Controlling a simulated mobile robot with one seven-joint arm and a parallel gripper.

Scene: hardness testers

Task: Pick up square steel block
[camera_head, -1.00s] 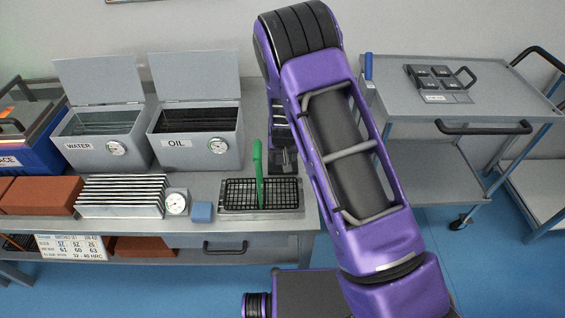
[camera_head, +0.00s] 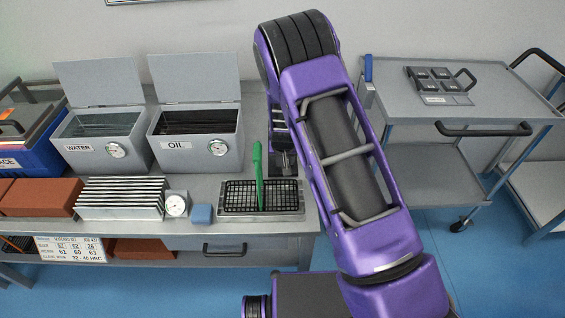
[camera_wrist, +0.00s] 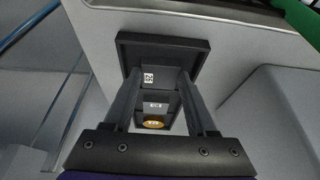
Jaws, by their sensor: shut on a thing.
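My gripper (camera_wrist: 160,105) is shut on a dark square block (camera_wrist: 165,60), which I take to be the square steel block. In the head view my gripper (camera_head: 283,160) is beside the right end of the bench, mostly hidden by my purple arm, and the block there is too small to make out clearly. I cannot tell whether the block touches a surface under it.
A mesh tray (camera_head: 290,215) with a green-handled tool (camera_head: 258,180) lies just in front of the gripper. The oil tank (camera_head: 196,155) and water tank (camera_head: 90,157) stand to the left. A trolley (camera_head: 490,80) with several dark blocks stands at right.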

